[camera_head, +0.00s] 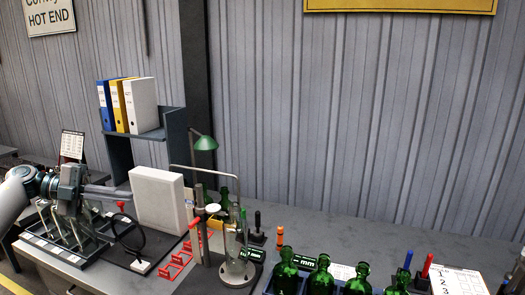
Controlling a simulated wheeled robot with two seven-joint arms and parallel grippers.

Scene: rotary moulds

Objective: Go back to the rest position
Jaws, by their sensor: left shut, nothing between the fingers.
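My left arm comes in from the left edge. My left gripper (108,191) points to the right, its fingers together and empty. It is above the left part of the bench, over a dark rack of metal tools (68,240), and left of a pale upright block (158,199). The picture does not show clearly how high it is above the rack. My right gripper is not seen.
A black ring gauge (128,237), red stands (172,270) and a metal gauge stand (237,272) are to the right of the gripper. Green bottles (320,277) stand at the front. A shelf with binders (141,104) is behind. The bench's back right is clear.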

